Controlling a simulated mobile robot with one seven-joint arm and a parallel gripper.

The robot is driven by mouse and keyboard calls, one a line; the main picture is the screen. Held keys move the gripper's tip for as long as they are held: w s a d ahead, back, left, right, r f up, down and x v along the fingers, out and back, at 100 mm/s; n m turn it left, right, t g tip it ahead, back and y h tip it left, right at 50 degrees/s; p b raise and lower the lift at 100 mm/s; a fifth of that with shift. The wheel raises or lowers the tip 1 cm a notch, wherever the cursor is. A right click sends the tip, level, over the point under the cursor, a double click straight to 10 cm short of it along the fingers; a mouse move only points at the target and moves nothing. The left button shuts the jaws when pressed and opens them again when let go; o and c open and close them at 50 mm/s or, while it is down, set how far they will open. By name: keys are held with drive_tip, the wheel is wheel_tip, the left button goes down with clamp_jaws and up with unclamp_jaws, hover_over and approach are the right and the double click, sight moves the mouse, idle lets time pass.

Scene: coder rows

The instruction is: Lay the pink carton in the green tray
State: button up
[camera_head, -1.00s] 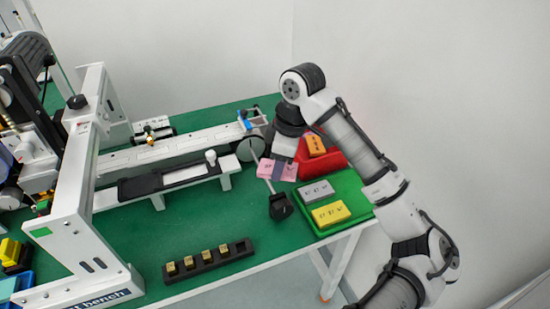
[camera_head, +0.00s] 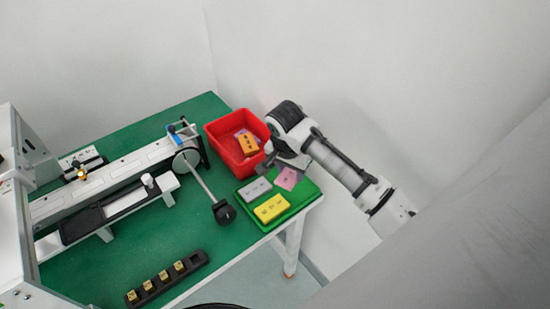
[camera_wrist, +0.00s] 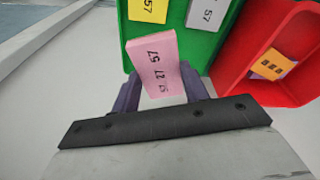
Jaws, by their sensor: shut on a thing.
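The pink carton (camera_head: 288,178) is over the back right part of the green tray (camera_head: 302,200) in the head view. My gripper (camera_wrist: 160,88) is shut on the carton; its dark fingers flank the carton (camera_wrist: 155,65) in the wrist view. The carton overlaps the tray's near edge there. I cannot tell whether it touches the tray floor. A grey carton (camera_head: 255,190) and a yellow carton (camera_head: 271,208) lie in the tray, left and front of the pink one. In the head view my wrist partly hides the gripper.
A red bin (camera_head: 219,137) with an orange carton (camera_head: 247,144) and a purple one stands behind the tray. A rod with a black end (camera_head: 223,213) stands close to the tray's left. A black rack (camera_head: 166,280) of small yellow blocks lies at the front.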

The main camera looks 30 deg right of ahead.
sight(299, 192)
drive_tip(key=s+d+m, duration=0.1)
drive_tip(key=m, duration=0.1)
drive_tip(key=d+f+m, duration=0.1)
drive_tip(key=m, duration=0.1)
drive_tip(key=shift+s+g+h+p, duration=0.3)
drive_tip(key=shift+s+p, duration=0.1)
drive_tip(key=shift+a+b+x, duration=0.25)
drive_tip(key=shift+b+x, duration=0.35)
drive_tip(key=shift+x, duration=0.5)
drive_tip(key=shift+a+b+x, duration=0.2)
drive_tip(key=shift+b+x, duration=0.35)
drive_tip(key=shift+x, duration=0.6)
drive_tip(key=shift+p, duration=0.5)
drive_tip(key=shift+f+b, duration=0.3)
drive_tip(key=shift+f, duration=0.3)
drive_tip(key=o, duration=0.9)
drive_tip(key=shift+c, duration=0.2)
drive_tip(key=shift+s, duration=0.1)
